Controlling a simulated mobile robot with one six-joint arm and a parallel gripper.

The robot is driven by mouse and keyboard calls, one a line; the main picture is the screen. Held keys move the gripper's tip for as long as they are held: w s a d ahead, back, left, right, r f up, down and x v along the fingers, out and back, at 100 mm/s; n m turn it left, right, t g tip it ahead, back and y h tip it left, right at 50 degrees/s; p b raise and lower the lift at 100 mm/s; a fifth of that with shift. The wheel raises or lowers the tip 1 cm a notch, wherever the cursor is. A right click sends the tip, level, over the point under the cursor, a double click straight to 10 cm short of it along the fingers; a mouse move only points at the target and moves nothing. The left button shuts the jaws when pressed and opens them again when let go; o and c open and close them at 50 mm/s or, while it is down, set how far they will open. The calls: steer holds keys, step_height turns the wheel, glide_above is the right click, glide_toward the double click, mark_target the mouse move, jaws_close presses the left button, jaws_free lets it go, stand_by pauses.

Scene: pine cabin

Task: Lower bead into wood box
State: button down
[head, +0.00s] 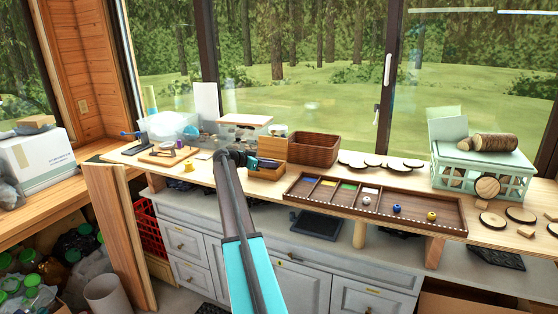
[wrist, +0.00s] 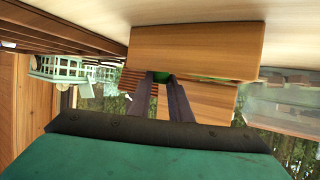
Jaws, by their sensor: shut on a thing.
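My gripper (head: 264,163) reaches over the bench at the small wood box (head: 266,174). In the wrist view its two dark fingers (wrist: 162,80) are shut on a green bead (wrist: 162,76), of which only a small part shows between the tips. The wood box also shows in the wrist view (wrist: 195,50), upside down, with its rim right at the fingertips. I cannot tell whether the bead is inside the rim or just above it. The bead is hidden in the head view.
A divided tray (head: 450,222) with coloured sections and several loose beads lies to the right. A brown basket (head: 313,148) stands behind the box, and clear bins (head: 172,127) to the left. A yellow bead (head: 189,167) sits on the bench at left. A green crate (head: 484,172) stands far right.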

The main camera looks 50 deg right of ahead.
steer(key=shift+w+d+f, duration=0.1)
steer(key=shift+w+d, duration=0.45)
steer(key=shift+w, duration=0.15)
steer(key=shift+w+d+f, duration=0.1)
steer(key=shift+w+d, duration=0.4)
steer(key=shift+w, duration=0.2)
steer(key=c, duration=1.6)
jaws_free()
steer(key=shift+o, duration=0.3)
steer(key=shift+f, duration=0.1)
steer(key=shift+d, duration=0.1)
steer(key=s+b+v, duration=0.1)
steer(key=b+v, duration=0.1)
steer(key=v, duration=0.5)
steer(key=s+a+b+v, duration=0.1)
steer(key=b+v, duration=0.2)
steer(key=v, duration=0.5)
steer(key=shift+s+a+b, duration=0.25)
steer(key=shift+s+b, duration=0.1)
steer(key=shift+f, duration=0.1)
